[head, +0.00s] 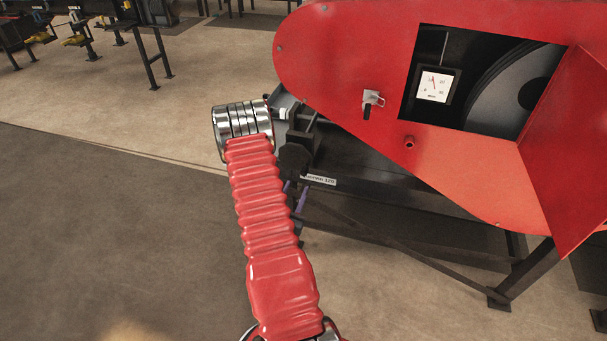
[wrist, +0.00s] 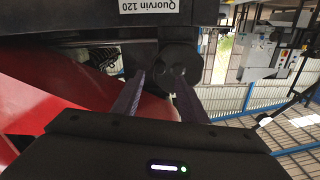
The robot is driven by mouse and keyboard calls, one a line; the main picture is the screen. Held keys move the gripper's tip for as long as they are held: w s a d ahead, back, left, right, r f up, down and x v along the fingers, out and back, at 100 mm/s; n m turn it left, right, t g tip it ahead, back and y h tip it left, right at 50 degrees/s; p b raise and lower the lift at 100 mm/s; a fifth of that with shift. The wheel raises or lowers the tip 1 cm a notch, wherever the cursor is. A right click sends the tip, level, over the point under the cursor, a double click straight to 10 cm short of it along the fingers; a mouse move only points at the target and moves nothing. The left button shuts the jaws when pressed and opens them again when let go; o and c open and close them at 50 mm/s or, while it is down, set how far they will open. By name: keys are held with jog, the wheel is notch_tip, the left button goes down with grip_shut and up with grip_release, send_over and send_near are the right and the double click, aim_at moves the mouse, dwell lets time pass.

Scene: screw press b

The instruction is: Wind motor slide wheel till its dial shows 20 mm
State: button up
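A dark round wheel (head: 295,158) sits at the end of the black slide under the red housing, taken here as the motor slide wheel. In the wrist view the wheel (wrist: 181,62) is just beyond my fingertips. My gripper (head: 295,194) is partly hidden by my arm, its purple fingers below the wheel. In the wrist view my gripper (wrist: 160,80) has its fingers spread apart with nothing between them; contact with the wheel cannot be told. A white dial (head: 435,87) with a red needle shows in the housing window; its reading is too small to tell, and whether it belongs to the slide is unclear.
The red housing (head: 340,65) overhangs the right, with an open red door (head: 565,140) and a latch handle (head: 373,101). A "Quorvin 120" label (wrist: 148,6) is on the dark frame beside the wheel. Stand legs (head: 500,285) are below.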

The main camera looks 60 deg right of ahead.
aim_at(303, 174)
jog(key=d, duration=0.3)
jog(key=w+d, duration=0.1)
jog(key=d, duration=0.4)
jog(key=shift+w+d, duration=0.15)
jog(key=shift+d, duration=0.15)
jog(key=shift+c, duration=0.4)
grip_shut()
jog(key=shift+d, duration=0.1)
